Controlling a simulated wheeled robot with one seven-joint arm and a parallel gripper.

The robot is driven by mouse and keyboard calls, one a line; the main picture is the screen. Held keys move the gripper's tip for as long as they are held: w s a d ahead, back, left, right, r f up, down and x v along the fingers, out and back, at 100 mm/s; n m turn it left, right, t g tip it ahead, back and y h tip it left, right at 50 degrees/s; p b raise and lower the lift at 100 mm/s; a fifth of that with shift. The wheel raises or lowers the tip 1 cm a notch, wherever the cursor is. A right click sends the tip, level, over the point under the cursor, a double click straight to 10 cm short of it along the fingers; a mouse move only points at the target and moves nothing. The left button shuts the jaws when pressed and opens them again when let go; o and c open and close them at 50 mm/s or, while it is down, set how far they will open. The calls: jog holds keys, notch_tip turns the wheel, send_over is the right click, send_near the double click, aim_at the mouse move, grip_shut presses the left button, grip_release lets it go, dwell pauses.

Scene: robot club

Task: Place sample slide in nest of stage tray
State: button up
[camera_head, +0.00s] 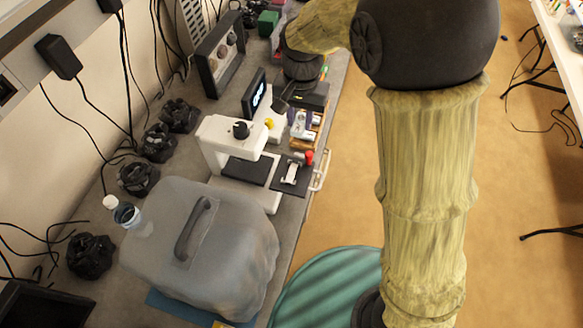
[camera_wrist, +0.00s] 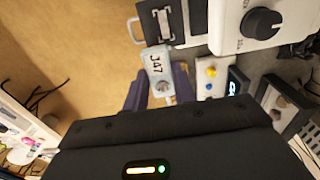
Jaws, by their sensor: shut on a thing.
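The sample slide (camera_wrist: 155,64), a small pale plate marked "J47", sits between the two dark purple fingers of my gripper (camera_wrist: 158,92) in the wrist view. My gripper is shut on it, and the slide's far end sticks out past the fingertips. In the head view my gripper (camera_head: 299,124) is behind the stage tray. The stage tray (camera_head: 280,186) is a dark plate with a pale slotted nest (camera_head: 291,173) on it, beside the white microscope (camera_head: 232,133). In the wrist view the nest (camera_wrist: 164,24) shows at the top, apart from the slide.
A grey covered case (camera_head: 230,255) fills the near bench. A small screen (camera_head: 255,93) and a grey panel with knobs (camera_head: 222,55) stand farther back.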

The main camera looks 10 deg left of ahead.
notch_tip(320, 180, down, 9)
jog(key=s+a+b, duration=0.1)
jog(key=b, duration=0.3)
jog(key=shift+s+a+r+b, duration=0.2)
jog(key=shift+s+a+b, duration=0.1)
jog(key=shift+a+b, duration=0.1)
jog(key=p, duration=0.2)
send_over(291, 173)
jog(key=shift+w+f, duration=0.1)
jog(key=shift+f, duration=2.8)
jog(key=shift+f+p, duration=0.3)
jog(key=shift+f, duration=1.8)
jog(key=shift+f, duration=0.1)
jog(key=o, duration=1)
jog(key=shift+o, duration=0.2)
